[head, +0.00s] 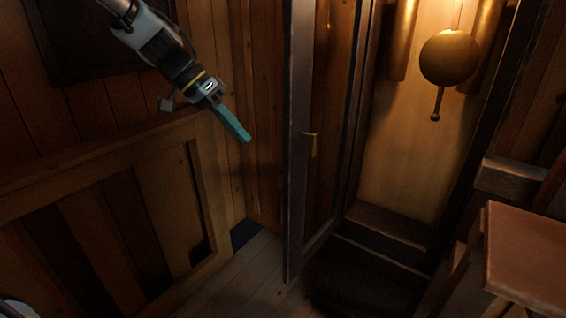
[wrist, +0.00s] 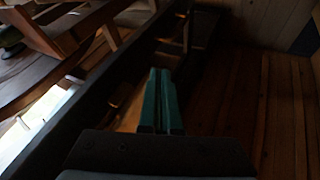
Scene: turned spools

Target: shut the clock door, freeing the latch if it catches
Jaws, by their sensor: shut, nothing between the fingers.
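The clock door (head: 299,150) is a tall dark-framed panel that stands open, swung out on the left of the clock case. A small brass latch (head: 313,143) sits on the door frame at mid height. The lit case shows a round brass pendulum (head: 449,58) and a pale back board (head: 410,160). My gripper (head: 246,138) has teal fingers, shut and empty, left of the door and apart from it in the head view. In the wrist view the shut fingers (wrist: 160,75) point ahead, with a dark frame beam running diagonally beside them. I cannot tell whether they touch it.
A wooden railing or panelled frame (head: 100,165) stands at the left below my arm. A wooden stool or table top (head: 530,255) is at the lower right, near the case. Some plank floor (head: 235,285) is bare in front of the door.

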